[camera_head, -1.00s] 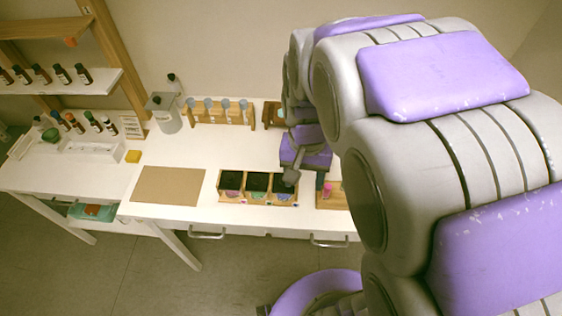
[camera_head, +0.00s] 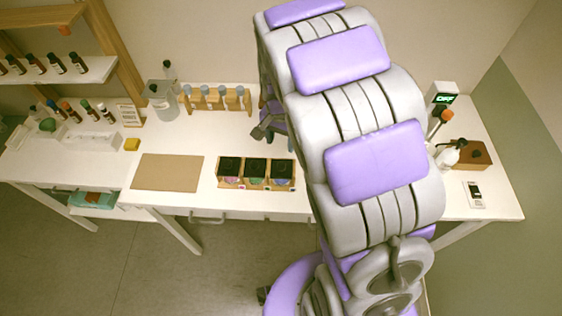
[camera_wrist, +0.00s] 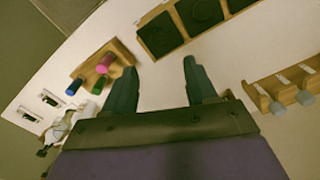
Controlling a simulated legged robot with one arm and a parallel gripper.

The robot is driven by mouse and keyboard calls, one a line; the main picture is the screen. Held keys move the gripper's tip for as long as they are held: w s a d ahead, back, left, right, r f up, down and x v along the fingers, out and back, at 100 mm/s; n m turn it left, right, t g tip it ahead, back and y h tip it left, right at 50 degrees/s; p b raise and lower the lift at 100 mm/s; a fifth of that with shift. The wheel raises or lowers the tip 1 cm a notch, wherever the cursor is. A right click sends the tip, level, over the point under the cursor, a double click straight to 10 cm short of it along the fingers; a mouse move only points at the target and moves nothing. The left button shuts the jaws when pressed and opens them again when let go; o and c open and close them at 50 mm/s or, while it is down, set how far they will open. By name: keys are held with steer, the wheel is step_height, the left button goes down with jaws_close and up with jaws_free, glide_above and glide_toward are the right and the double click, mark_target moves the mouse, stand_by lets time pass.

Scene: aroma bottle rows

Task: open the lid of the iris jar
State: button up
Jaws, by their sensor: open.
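A wooden box (camera_head: 243,187) holds three jars with black lids in a row: pink contents in the left jar (camera_head: 229,180), green in the middle jar (camera_head: 254,182), blue-violet in the right jar (camera_head: 280,183). All three lids look shut. I cannot read which jar is labelled iris; the blue-violet colour fits it. My gripper (camera_wrist: 160,72) is open and empty in the wrist view. There the jars' dark lids (camera_wrist: 160,34) show beyond the fingertips, apart from them. In the head view my gripper (camera_head: 264,129) is behind the box, partly hidden by my arm.
A rack of coloured vials (camera_wrist: 96,68) stands near the gripper in the wrist view. A test-tube rack (camera_head: 215,103) stands behind the box. A brown mat (camera_head: 168,172) lies left of it. White tabletop (camera_head: 190,140) is clear between them.

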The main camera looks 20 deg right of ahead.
mark_target(281, 165)
step_height(281, 165, down, 11)
steer(key=shift+f+b, duration=0.15)
steer(key=shift+b, duration=0.25)
jaws_close()
stand_by(0.5)
